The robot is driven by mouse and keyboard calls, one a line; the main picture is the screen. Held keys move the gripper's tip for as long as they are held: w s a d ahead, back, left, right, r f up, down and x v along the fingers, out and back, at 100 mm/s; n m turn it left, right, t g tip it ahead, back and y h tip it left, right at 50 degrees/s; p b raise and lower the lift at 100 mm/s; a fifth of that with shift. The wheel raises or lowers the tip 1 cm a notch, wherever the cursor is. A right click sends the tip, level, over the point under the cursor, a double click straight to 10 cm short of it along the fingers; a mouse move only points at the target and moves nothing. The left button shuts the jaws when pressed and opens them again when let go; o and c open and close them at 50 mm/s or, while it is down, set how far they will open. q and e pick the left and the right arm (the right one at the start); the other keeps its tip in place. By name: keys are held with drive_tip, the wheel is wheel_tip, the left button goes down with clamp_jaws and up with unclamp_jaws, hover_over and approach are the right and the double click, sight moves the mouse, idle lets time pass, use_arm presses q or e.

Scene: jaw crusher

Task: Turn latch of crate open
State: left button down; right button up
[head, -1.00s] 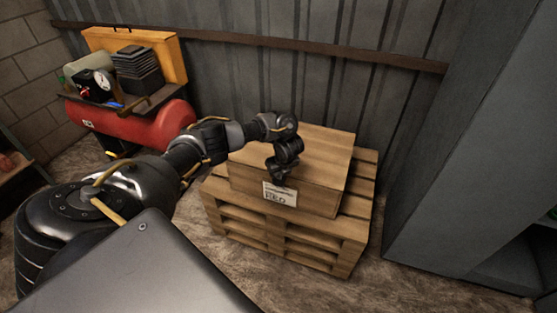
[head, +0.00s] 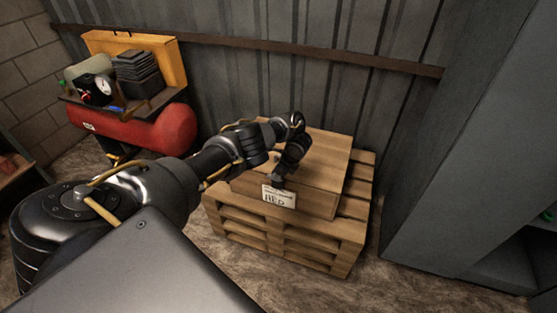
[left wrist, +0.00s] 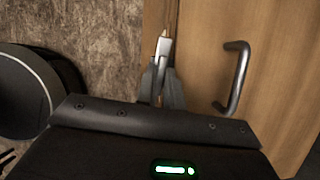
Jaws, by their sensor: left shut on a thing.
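The wooden crate (head: 322,165) sits with its lid down on a pallet, a paper label (head: 279,196) on its front. My left gripper (head: 277,183) is at the crate's front, just above the label. In the left wrist view, its fingers (left wrist: 162,70) are shut together at the edge of the crate (left wrist: 200,60), apparently on the latch, which they mostly hide. A metal handle (left wrist: 238,78) on the crate stands free to the right of the fingers. My right gripper is not in view.
The wooden pallet (head: 345,250) stands on a dirt floor against a corrugated wall. A red compressor (head: 150,130) is at the left. A tall grey cabinet (head: 450,150) stands at the right. Floor in front of the pallet is clear.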

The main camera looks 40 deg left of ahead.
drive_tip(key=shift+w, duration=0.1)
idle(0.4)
use_arm(q)
drive_tip(key=c, duration=1.5)
unclamp_jaws()
